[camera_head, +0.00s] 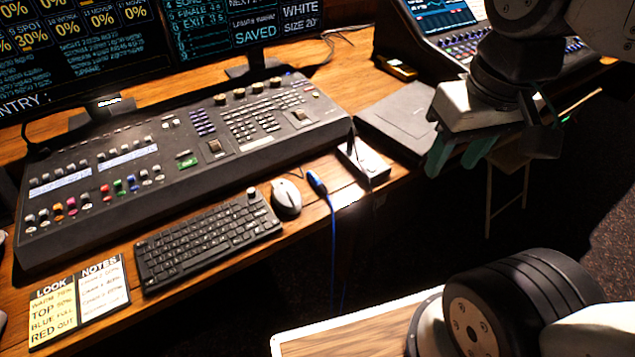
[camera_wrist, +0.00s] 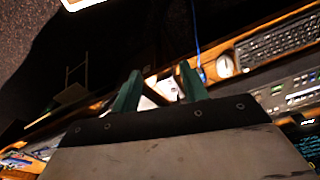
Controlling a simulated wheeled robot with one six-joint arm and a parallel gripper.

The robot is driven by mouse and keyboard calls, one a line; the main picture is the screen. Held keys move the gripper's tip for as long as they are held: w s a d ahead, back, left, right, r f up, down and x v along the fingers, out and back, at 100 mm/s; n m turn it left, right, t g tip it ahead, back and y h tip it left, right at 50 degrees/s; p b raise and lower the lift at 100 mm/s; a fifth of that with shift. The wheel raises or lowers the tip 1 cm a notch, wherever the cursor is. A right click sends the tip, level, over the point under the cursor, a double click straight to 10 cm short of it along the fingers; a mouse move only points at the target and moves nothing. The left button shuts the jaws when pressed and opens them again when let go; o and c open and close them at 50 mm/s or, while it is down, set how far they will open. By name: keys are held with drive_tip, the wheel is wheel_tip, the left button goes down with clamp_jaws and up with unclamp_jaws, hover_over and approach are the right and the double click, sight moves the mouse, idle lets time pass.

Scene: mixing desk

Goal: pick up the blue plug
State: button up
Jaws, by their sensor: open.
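The blue plug (camera_head: 317,182) lies at the front edge of the wooden desk, to the right of the mouse. Its blue cable hangs over the edge toward the floor. In the wrist view the blue cable (camera_wrist: 195,35) shows beyond the right finger, and the plug itself is hard to make out. My gripper (camera_head: 458,155) is open and empty, with two green fingers, to the right of the plug and apart from it. The fingers also show in the wrist view (camera_wrist: 158,92).
A white box (camera_head: 366,163) with a dark antenna stands right of the plug. A mouse (camera_head: 286,197) and black keyboard (camera_head: 208,243) lie left. A lighting console (camera_head: 180,160) and a closed dark laptop-like slab (camera_head: 400,122) lie behind. Open space lies before the desk edge.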

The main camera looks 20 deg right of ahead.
drive_tip(key=n+g, duration=0.2)
drive_tip(key=n, duration=0.1)
hover_over(319, 182)
drive_tip(key=f, duration=1.7)
drive_tip(key=shift+s+d, duration=0.1)
drive_tip(key=shift+d, duration=0.1)
drive_tip(key=shift+t, duration=0.3)
drive_tip(key=f, duration=0.7)
drive_tip(key=shift+a+f, duration=0.2)
drive_tip(key=shift+f, duration=0.15)
clamp_jaws()
